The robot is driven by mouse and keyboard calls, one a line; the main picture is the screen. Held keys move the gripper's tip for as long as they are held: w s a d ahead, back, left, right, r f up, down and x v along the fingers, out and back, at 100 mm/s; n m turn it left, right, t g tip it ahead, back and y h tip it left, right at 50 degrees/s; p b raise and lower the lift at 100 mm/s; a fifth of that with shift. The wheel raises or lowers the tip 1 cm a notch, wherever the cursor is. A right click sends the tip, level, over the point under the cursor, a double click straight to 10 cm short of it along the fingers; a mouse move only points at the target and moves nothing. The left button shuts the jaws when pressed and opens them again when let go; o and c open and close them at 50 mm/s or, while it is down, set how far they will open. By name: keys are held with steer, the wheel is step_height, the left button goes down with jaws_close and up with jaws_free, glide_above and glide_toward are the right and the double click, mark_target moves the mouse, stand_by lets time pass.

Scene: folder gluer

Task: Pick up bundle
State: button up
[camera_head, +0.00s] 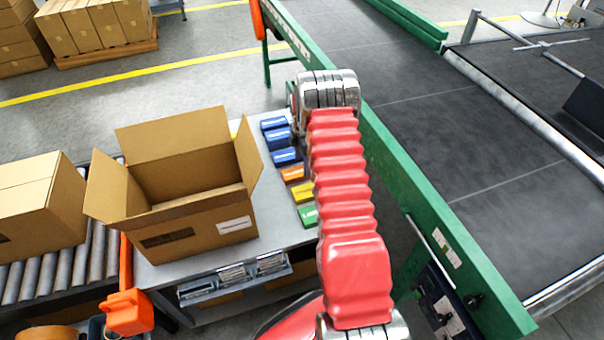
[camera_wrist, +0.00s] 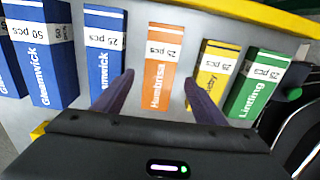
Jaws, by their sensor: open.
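Several bundles lie in a row on a grey table (camera_head: 250,262). In the wrist view these are blue bundles (camera_wrist: 103,62) marked Gleamwick, an orange bundle (camera_wrist: 164,66) marked Humbrisa, a partly covered yellow bundle (camera_wrist: 214,68) and a green bundle (camera_wrist: 256,82) marked Linting. The row also shows in the head view, with the orange bundle (camera_head: 292,174) between blue and yellow. My gripper (camera_wrist: 158,77) is open and empty. Its fingers appear on either side of the orange bundle's near end in the picture; I cannot tell their height above it. In the head view my arm hides the gripper.
An open cardboard box (camera_head: 195,225) stands left of the bundles on the table. A roller conveyor (camera_head: 42,282) with a closed box (camera_head: 32,205) is further left. A green-railed belt machine (camera_head: 470,130) runs along the right, close to my arm.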

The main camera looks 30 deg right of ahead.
steer(key=shift+d+f, duration=0.1)
steer(key=shift+f, duration=1.8)
steer(key=shift+c, duration=0.2)
steer(key=c, duration=1.2)
steer(key=shift+o, duration=0.2)
steer(key=shift+w+r, duration=0.1)
step_height(320, 180, up, 10)
